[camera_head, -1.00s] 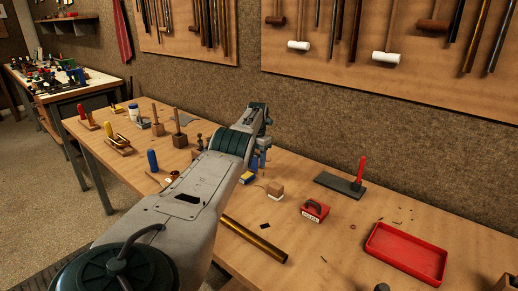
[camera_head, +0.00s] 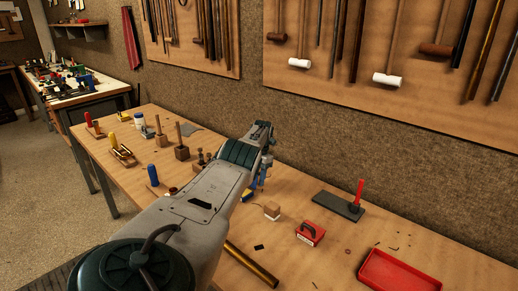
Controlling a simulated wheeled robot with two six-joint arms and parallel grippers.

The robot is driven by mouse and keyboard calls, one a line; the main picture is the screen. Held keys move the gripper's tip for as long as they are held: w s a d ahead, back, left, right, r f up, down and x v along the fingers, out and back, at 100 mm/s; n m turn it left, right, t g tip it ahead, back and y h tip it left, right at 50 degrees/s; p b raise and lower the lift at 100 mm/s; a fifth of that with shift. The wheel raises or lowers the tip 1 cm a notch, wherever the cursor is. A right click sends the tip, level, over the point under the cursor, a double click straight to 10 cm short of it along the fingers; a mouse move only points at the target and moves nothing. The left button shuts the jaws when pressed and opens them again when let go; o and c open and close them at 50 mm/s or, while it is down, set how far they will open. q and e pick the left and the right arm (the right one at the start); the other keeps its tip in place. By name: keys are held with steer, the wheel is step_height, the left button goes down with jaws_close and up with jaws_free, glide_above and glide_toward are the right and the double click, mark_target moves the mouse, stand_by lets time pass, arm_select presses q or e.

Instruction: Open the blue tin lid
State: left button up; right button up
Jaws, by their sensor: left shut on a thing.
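My left arm reaches from the lower left across the bench, and its gripper (camera_head: 259,181) points down at the bench top, partly hidden behind my own wrist. A small blue and yellow thing (camera_head: 249,193), which looks like the blue tin, sits right at the fingers, mostly covered by my arm. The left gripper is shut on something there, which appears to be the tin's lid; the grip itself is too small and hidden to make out. I cannot tell whether the lid is raised. My right gripper is out of view.
A wooden block (camera_head: 272,211), a red box (camera_head: 310,233) and a brass tube (camera_head: 250,264) lie near the gripper. A dark plate (camera_head: 338,206) with a red-handled tool and a red tray (camera_head: 405,276) are to the right. Wooden tools stand at the left.

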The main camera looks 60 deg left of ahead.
arm_select(q)
steer(key=shift+s+f, duration=0.1)
steer(key=shift+f, duration=0.1)
stand_by(0.3)
steer(key=o, duration=1.4)
steer(key=shift+r, duration=0.2)
